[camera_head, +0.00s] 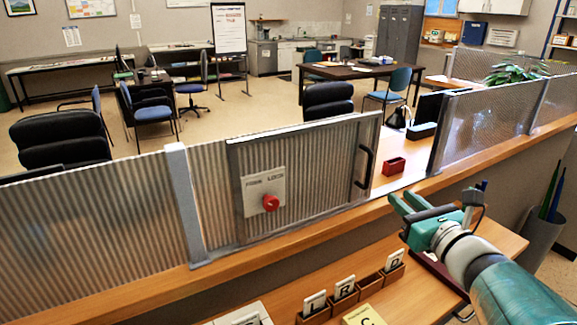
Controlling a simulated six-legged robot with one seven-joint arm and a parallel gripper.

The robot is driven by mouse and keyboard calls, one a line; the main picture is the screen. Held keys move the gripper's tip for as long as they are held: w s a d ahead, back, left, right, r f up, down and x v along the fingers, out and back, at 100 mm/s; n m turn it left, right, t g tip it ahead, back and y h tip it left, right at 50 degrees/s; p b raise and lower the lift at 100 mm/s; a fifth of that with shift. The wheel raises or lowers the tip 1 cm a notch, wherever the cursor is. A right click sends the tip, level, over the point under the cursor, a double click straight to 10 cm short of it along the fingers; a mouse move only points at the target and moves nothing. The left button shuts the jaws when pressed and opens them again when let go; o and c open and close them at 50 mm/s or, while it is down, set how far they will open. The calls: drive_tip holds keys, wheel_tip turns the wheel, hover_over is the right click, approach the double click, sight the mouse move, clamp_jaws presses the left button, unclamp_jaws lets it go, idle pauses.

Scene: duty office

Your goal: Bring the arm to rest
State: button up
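My gripper (404,198) is at the right of the view, at the end of my teal and grey arm. It shows in front of the wooden counter ledge, right of the sliding panel. Its two teal fingers look apart, with nothing seen between them. Whether it touches the ledge cannot be told. My arm reaches in from the lower right corner.
A ribbed panel with a red knob (271,202) stands on the counter ledge (330,221), beside an opening with a small red box (394,166). Below are lettered card holders (345,292) and a yellow card (364,315). A grey bin (541,222) stands right.

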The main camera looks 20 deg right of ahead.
idle(0.3)
drive_tip(key=w+a+f+n+g+y, duration=0.2)
drive_tip(key=a+f+n+g+y, duration=0.15)
drive_tip(key=a+n, duration=0.45)
drive_tip(key=w+a+f+n+g+y, duration=0.2)
drive_tip(key=a+f+n+g+y, duration=0.15)
drive_tip(key=a+n, duration=0.55)
drive_tip(key=s+a+f+n+g+h, duration=0.1)
drive_tip(key=s+a+n, duration=0.3)
drive_tip(key=n, duration=0.6)
drive_tip(key=s+a+f+n+g+h, duration=0.1)
drive_tip(key=s+a+n+g+h, duration=0.3)
drive_tip(key=n, duration=0.6)
drive_tip(key=shift+s+a+f, duration=0.15)
drive_tip(key=shift+a+f, duration=0.25)
drive_tip(key=shift+a, duration=0.55)
